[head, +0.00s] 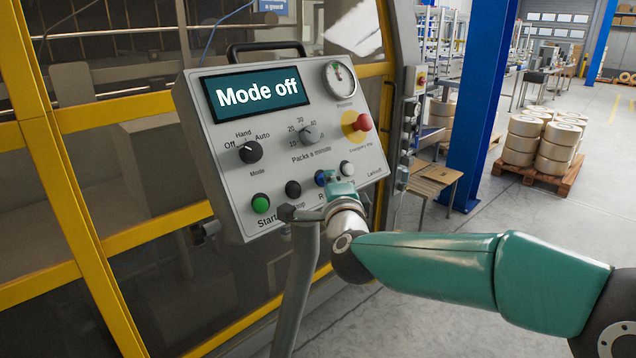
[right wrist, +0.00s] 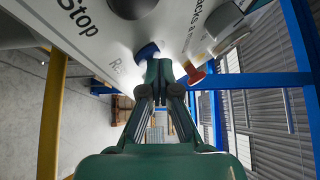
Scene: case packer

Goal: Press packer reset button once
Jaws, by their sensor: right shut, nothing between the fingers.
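The grey control panel (head: 225,165) has a screen (head: 256,93) reading "Mode off". The blue reset button (head: 320,178) is in its bottom row, its label partly hidden by my right gripper. My right gripper (head: 328,178) is shut and empty, with its tips at the blue button. In the right wrist view the blue button (right wrist: 148,50) shows just beyond the closed fingertips (right wrist: 159,66). I cannot tell whether they touch it. My left gripper is not in view.
A green start button (head: 261,204) and a black stop button (head: 293,189) sit left of the blue one, a pale button (head: 347,168) right of it. Above are a mode knob (head: 250,151), a speed knob (head: 308,134) and a red emergency stop (head: 363,122). Yellow-framed guards (head: 130,225) stand behind.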

